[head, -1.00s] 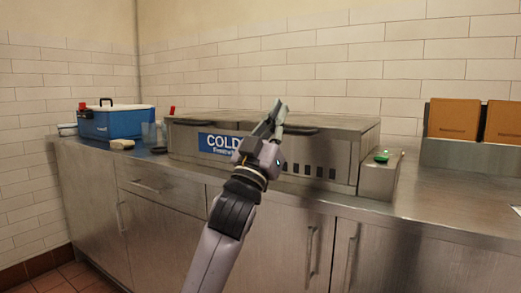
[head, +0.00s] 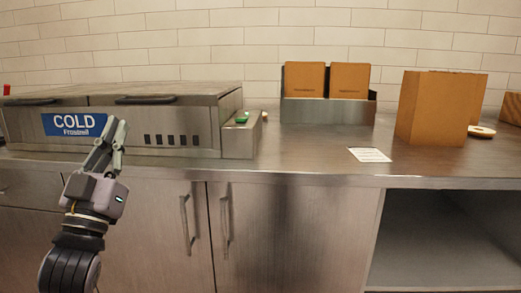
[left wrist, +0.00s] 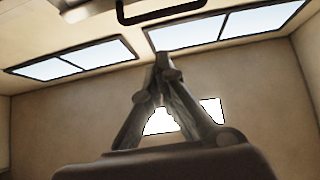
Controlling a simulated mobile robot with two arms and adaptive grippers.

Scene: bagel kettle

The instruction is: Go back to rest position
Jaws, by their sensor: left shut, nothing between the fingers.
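My left gripper (head: 119,132) is raised in front of the steel cold unit (head: 180,139) in the head view. Its fingers point up, overlapping the right end of the blue COLD sign (head: 75,124). In the left wrist view the fingertips (left wrist: 163,62) meet at a point with nothing between them. The gripper is shut and empty. My right gripper is in neither view.
A steel counter (head: 300,160) runs along the tiled wall. On it are a holder (head: 328,112) with two brown boxes, a white paper (head: 369,155), a large brown box (head: 432,110) and a bagel-like item (head: 481,131). Cabinet doors are below, with an open shelf (head: 440,240) at right.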

